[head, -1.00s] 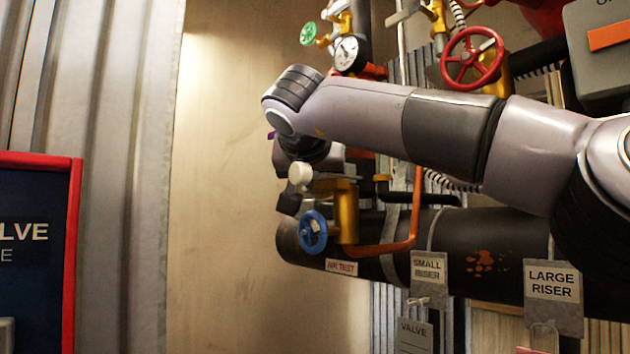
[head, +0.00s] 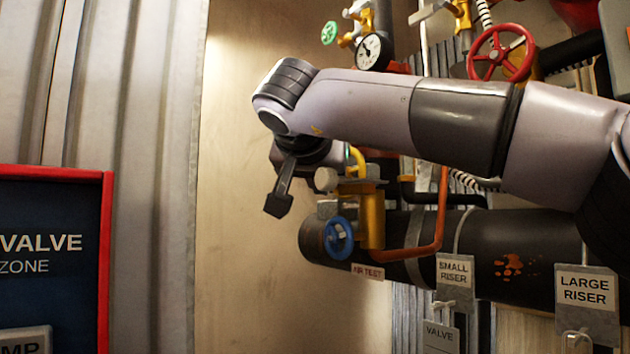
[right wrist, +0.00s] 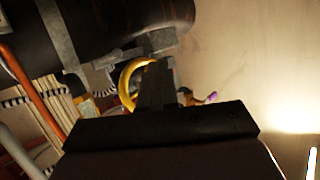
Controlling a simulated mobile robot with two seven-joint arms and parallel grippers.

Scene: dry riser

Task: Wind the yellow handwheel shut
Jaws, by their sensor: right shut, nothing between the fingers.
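The yellow handwheel (head: 357,160) shows in the head view only as a short curved piece of rim below my right forearm, which hides the rest. In the right wrist view the yellow handwheel (right wrist: 127,82) is a ring partly covered by my dark finger. My right gripper (head: 278,205) is shut and empty, pointing down to the left of the wheel and its brass valve (head: 371,218). In the right wrist view the right gripper (right wrist: 158,85) overlaps the wheel's edge; I cannot tell whether it touches. My left gripper is not in view.
A red handwheel (head: 500,52), a gauge (head: 374,50) and a green handwheel (head: 329,33) are higher up. The beige wall (head: 250,270) left of the valve is clear.

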